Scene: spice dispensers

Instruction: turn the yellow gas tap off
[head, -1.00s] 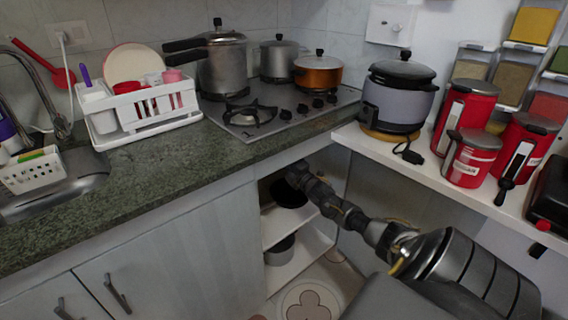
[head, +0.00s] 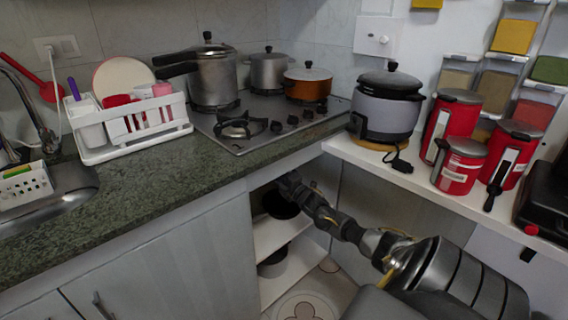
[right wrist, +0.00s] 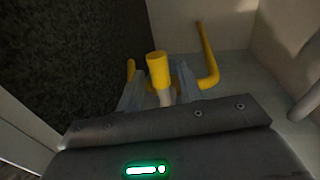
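The yellow gas tap shows in the right wrist view as a yellow knob (right wrist: 159,71) on a pale stem. Yellow pipe (right wrist: 207,55) bends beside it on the right, and another yellow piece shows at the left. My right gripper (right wrist: 160,82) has its two grey fingers apart, one on each side of the knob and stem. I cannot tell whether either finger touches it. In the head view my right arm reaches into the open space under the counter; its gripper and the tap are hidden there. My left gripper is not in view.
A dark underside fills the left of the wrist view, with pale walls at the right. In the head view, the cooktop (head: 262,122) with pots sits above the opening. A pale shelf (head: 285,240) with pots lies below. A white ledge (head: 440,190) at right bears a rice cooker (head: 388,108) and red canisters.

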